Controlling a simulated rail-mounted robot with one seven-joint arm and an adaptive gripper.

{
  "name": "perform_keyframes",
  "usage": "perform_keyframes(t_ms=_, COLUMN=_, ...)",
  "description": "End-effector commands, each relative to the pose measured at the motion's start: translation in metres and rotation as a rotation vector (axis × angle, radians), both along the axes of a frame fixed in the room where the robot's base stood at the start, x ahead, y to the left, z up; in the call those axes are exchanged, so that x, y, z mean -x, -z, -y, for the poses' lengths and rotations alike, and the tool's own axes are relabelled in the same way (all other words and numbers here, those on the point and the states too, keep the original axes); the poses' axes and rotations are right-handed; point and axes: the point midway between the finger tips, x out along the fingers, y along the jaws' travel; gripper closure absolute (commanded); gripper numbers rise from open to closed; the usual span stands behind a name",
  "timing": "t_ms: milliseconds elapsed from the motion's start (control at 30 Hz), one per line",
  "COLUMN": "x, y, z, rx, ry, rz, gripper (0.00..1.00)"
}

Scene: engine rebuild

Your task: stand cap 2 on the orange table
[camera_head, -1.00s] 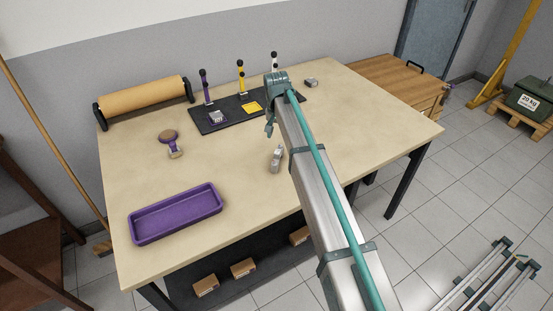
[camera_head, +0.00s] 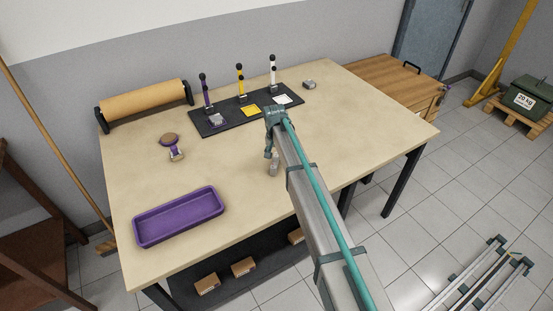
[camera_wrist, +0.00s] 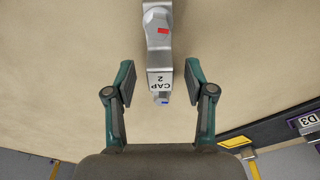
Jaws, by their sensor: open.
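Cap 2 (camera_head: 274,168) is a small grey metal part on the beige worktable (camera_head: 330,140), right of its middle. In the wrist view, cap 2 (camera_wrist: 160,58) shows its label "CAP 2", upside down, with a red mark and a blue mark on it. My gripper (camera_wrist: 160,78) is open, with one finger on each side of the cap's labelled end and a gap on both sides. In the head view, my gripper (camera_head: 268,153) is just above and behind the cap and partly hides it. No table in view is clearly orange.
A purple tray (camera_head: 180,216) lies at the front left. A dark board (camera_head: 235,118) with purple, yellow and white posts stands at the back. A brown wooden bench (camera_head: 385,78) adjoins.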

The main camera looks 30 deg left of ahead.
Motion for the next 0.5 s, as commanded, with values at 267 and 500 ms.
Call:
perform_keyframes(t_ms=267, x=-0.0003, y=0.0038, z=0.0001, rx=0.0, ry=0.0, rz=0.0, gripper=0.49)
perform_keyframes(t_ms=500, x=-0.0003, y=0.0035, z=0.0001, rx=0.0, ry=0.0, rz=0.0, gripper=0.89)
